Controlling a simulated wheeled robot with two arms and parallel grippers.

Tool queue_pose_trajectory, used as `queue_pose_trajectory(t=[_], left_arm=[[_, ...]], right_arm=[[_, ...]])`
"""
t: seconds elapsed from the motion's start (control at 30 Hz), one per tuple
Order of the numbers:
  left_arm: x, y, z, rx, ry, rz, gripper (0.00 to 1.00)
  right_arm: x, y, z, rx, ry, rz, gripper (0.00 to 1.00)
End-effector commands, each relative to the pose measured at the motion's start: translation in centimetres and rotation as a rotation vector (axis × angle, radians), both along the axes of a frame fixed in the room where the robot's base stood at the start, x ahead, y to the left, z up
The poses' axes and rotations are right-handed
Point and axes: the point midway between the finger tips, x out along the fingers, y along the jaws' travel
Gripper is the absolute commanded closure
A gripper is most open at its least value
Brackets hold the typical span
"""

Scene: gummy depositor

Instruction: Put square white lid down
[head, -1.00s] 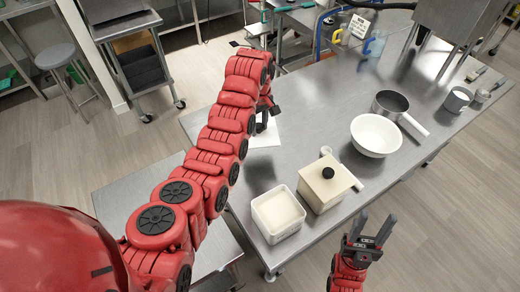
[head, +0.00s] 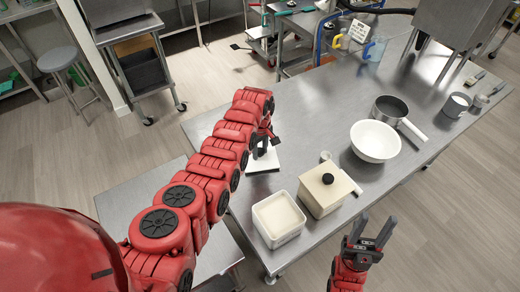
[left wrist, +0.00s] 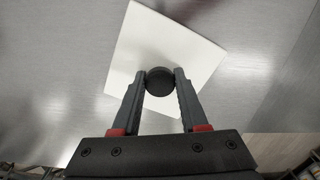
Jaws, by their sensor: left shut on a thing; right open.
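The square white lid (left wrist: 150,40) shows in the left wrist view with a round black knob (left wrist: 160,82). My left gripper (left wrist: 160,88) is shut on that knob. In the head view the lid (head: 264,163) is partly hidden by my left arm, over the left part of the steel table. I cannot tell whether it touches the table. My left gripper (head: 268,146) is mostly hidden behind its arm there. My right gripper (head: 371,232) is open and empty near the table's front edge.
An open white square container (head: 278,218) and a closed cream container with a black knob (head: 325,186) stand at the table's front. A white bowl (head: 375,140), a saucepan (head: 390,107) and a mug (head: 457,104) stand to the right. The table's middle (head: 320,110) is clear.

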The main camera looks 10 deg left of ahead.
Motion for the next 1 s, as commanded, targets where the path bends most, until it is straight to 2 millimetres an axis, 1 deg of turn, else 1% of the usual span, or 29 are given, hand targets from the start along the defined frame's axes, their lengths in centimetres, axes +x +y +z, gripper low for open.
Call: queue_pose_trajectory(t=[0.2, 0.33, 0.37, 0.4, 0.5, 0.73, 0.83, 0.9, 1.0], left_arm=[[0.0, 0.0, -0.1, -0.001, -0.001, 0.000, 1.00], [0.0, 0.0, -0.6, 0.000, 0.000, -0.001, 1.00], [0.0, 0.0, -0.4, 0.000, 0.000, -0.001, 0.52], [0.0, 0.0, -0.4, 0.000, 0.000, -0.001, 0.44], [0.0, 0.0, -0.4, 0.000, 0.001, 0.000, 0.27], [-0.1, 0.0, -0.4, 0.000, 0.002, 0.000, 0.27], [-0.1, 0.0, 0.2, 0.000, 0.001, 0.000, 0.27], [0.0, 0.0, 0.2, 0.001, 0.001, -0.001, 0.27], [0.2, 0.0, 1.1, 0.000, -0.005, -0.001, 0.27]], right_arm=[[0.0, 0.0, -0.1, 0.000, 0.000, 0.000, 0.50], [0.0, 0.0, -0.6, 0.000, 0.000, 0.000, 0.50], [0.0, 0.0, -0.4, 0.000, 0.000, 0.000, 0.50], [0.0, 0.0, -0.4, 0.000, 0.000, 0.000, 0.50], [0.0, 0.0, -0.4, 0.000, 0.000, 0.000, 0.50], [0.0, 0.0, -0.3, 0.000, 0.000, 0.000, 0.50], [0.0, 0.0, 0.3, 0.000, 0.000, 0.000, 0.50], [0.0, 0.0, -0.2, 0.000, 0.000, 0.000, 0.50], [0.0, 0.0, -0.6, 0.000, 0.000, 0.000, 0.50]])
